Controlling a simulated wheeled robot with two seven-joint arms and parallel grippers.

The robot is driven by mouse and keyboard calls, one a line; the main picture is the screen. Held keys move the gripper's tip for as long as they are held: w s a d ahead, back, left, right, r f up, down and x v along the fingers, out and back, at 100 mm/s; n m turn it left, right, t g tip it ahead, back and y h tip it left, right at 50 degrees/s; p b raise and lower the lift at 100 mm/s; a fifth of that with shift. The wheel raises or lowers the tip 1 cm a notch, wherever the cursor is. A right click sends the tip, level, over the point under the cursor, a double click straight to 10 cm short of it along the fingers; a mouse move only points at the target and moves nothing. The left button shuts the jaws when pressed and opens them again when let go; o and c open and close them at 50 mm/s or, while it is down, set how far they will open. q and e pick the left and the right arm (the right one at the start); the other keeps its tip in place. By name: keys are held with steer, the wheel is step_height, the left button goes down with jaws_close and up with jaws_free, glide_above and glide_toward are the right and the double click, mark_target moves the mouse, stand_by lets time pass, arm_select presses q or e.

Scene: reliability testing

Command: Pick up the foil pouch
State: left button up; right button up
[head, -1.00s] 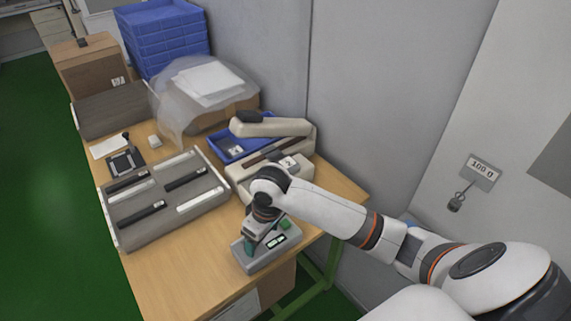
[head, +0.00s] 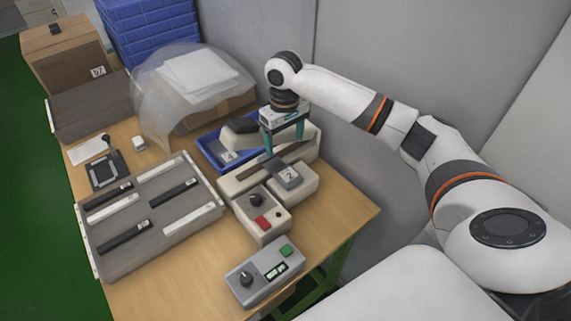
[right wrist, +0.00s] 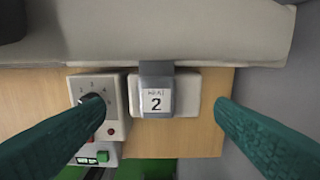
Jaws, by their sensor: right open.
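The grey foil pouch (head: 288,176) has a white label with a 2. It lies on the front ledge of the beige sealing machine (head: 305,188), its back end meeting the machine's body. In the right wrist view the pouch (right wrist: 157,97) is near the middle, between the fingers in the picture. My right gripper (head: 284,145) has teal fingers and is open and empty, pointing down above the machine. In the right wrist view its fingers (right wrist: 160,106) stand wide apart on either side of the pouch, not touching it. My left gripper is not in view.
A knob box with a red button (head: 263,218) adjoins the machine, and a grey control box (head: 264,272) stands in front. A blue tray (head: 212,146) is behind. A slotted grey rack (head: 150,222) fills the left. A wall stands close on the right.

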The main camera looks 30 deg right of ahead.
glide_above(286, 172)
step_height(286, 172, down, 5)
steer(key=shift+w+r+p, duration=0.1)
steer(key=shift+p, duration=0.2)
steer(key=shift+w+f, duration=0.15)
steer(key=shift+f, duration=0.2)
steer(key=f, duration=0.2)
steer(key=f+p, duration=0.1)
steer(key=f, duration=0.1)
steer(key=shift+s+f, duration=0.1)
steer(key=shift+s, duration=0.3)
steer(key=shift+w+f, duration=0.1)
steer(key=shift+f, duration=0.35)
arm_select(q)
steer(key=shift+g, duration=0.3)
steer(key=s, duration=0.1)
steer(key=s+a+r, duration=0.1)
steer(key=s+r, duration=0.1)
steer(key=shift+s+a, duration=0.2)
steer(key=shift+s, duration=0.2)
arm_select(e)
steer(key=c, duration=1.1)
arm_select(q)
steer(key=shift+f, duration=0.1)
arm_select(e)
steer(key=shift+o, duration=0.2)
steer(key=shift+r, duration=0.1)
